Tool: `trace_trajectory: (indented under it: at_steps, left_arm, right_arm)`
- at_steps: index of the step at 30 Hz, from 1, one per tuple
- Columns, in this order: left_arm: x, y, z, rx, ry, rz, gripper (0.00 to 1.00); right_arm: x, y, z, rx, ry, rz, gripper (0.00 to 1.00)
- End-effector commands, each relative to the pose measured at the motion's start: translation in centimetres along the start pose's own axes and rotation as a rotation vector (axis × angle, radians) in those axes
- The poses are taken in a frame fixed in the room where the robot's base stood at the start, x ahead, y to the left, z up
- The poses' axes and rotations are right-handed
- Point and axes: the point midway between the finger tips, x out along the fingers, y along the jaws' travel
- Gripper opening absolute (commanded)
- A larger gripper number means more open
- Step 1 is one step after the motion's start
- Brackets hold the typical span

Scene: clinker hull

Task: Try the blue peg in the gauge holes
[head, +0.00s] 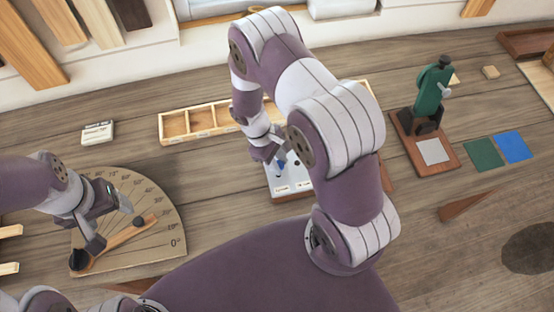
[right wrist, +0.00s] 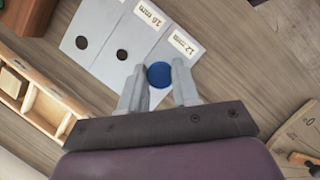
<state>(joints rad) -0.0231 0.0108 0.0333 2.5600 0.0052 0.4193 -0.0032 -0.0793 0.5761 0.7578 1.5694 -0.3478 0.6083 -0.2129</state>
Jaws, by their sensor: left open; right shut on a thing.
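The blue peg (right wrist: 159,75) is between the fingers of my right gripper (right wrist: 158,88), which is shut on it. In the head view the peg (head: 281,165) shows as a small blue bit below the right gripper (head: 272,156). The pale gauge plate (right wrist: 100,60) has dark round holes and labels, including 16 mm and 12 mm. The peg is over the plate's end by the 12 mm label; I cannot tell whether it is in a hole. The gauge (head: 292,186) is partly hidden by my right arm. My left gripper (head: 111,222) is open and empty above the angle board.
The fan-shaped angle board (head: 160,250) with a wooden pointer lies at the left. A divided wooden tray (head: 175,125) stands behind the gauge. A green device on a wooden base (head: 432,95) and green and blue squares (head: 484,154) are at the right.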

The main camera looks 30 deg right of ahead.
Motion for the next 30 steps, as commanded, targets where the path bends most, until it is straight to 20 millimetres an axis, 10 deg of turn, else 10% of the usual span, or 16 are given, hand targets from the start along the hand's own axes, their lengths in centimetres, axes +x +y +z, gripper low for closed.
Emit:
trace_trajectory:
  at_steps: [30]
  left_arm:
    - [0.57,0.0,0.07,0.0,0.0,0.0,0.71]
  right_arm:
    - [0.79,-0.12,-0.5,0.0,0.0,0.0,0.03]
